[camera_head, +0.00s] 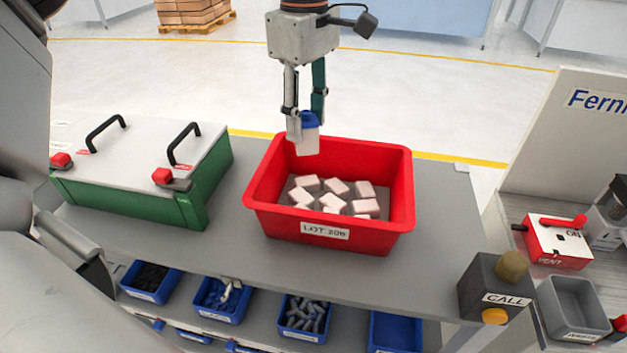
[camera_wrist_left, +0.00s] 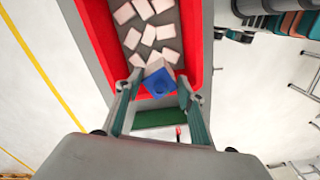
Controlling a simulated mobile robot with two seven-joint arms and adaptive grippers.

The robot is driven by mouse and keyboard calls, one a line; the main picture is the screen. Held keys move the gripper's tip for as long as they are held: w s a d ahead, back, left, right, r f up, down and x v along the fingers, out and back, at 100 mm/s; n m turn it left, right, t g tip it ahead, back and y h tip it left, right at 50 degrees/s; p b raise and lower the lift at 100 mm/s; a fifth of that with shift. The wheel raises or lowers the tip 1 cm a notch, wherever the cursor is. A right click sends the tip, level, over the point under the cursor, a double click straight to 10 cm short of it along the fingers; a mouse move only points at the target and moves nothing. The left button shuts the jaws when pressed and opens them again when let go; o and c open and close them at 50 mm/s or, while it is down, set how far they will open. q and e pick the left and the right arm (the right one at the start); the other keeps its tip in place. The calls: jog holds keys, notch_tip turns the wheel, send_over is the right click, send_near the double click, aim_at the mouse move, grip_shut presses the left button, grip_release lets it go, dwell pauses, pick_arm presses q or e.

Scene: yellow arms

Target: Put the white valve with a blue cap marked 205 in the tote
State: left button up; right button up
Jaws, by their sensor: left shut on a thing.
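My left gripper (camera_head: 306,124) points down and is shut on a white valve with a blue cap (camera_head: 307,140). The valve hangs upright over the back left part of the red tote (camera_head: 262,190), near its rim. Its marking cannot be read. In the left wrist view the blue cap (camera_wrist_left: 160,86) sits between the two fingers, with the tote (camera_wrist_left: 100,40) beyond it. Several pale blocks (camera_head: 335,187) lie on the tote's floor. The tote's front label (camera_head: 324,230) begins with LOT. My right gripper is not in view.
A green case with a grey lid and black handles (camera_head: 140,160) stands left of the tote. Blue bins (camera_head: 222,300) line a lower shelf in front. A CALL button box (camera_head: 495,287) is at the front right corner. Bare grey bench (camera_head: 440,230) lies right of the tote.

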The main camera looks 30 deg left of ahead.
pick_arm(q)
notch_tip(320, 180, down, 14)
jog(key=shift+w+r, duration=0.1)
jog(key=shift+w, duration=0.05)
dwell(0.3)
jog(key=o, duration=1.1)
notch_tip(320, 180, up, 12)
jog(key=shift+r, duration=0.1)
dwell(0.4)
